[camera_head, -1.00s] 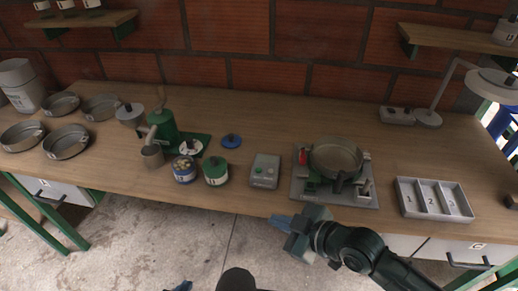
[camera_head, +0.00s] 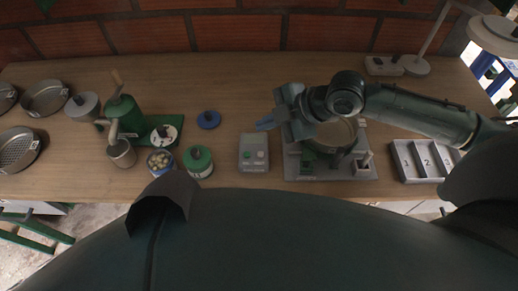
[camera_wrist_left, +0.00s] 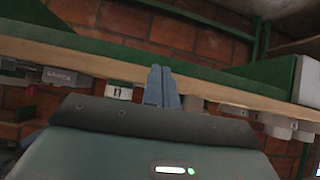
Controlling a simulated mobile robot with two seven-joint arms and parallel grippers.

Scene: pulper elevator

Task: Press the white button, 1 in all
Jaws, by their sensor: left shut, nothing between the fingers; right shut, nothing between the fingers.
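A small grey control box (camera_head: 253,165) lies on the wooden table in the head view, with small buttons on its top. A green button (camera_head: 261,154) shows there, with a paler spot beside it; the white button is too small to make out for sure. My right gripper (camera_head: 264,124) reaches in from the right, its blue fingers closed and empty, pointing left just beyond the box's far right corner. No contact shows. My left gripper (camera_wrist_left: 161,88) is in the left wrist view with its blue fingers together, empty, in front of a table edge. It is out of the head view.
A scale-like device with a pan (camera_head: 335,135) stands under my right wrist. A green-lidded jar (camera_head: 198,162), a jar of pale pieces (camera_head: 161,162) and a green hand pulper (camera_head: 122,110) stand left of the box. A numbered tray (camera_head: 420,160) lies to the right.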

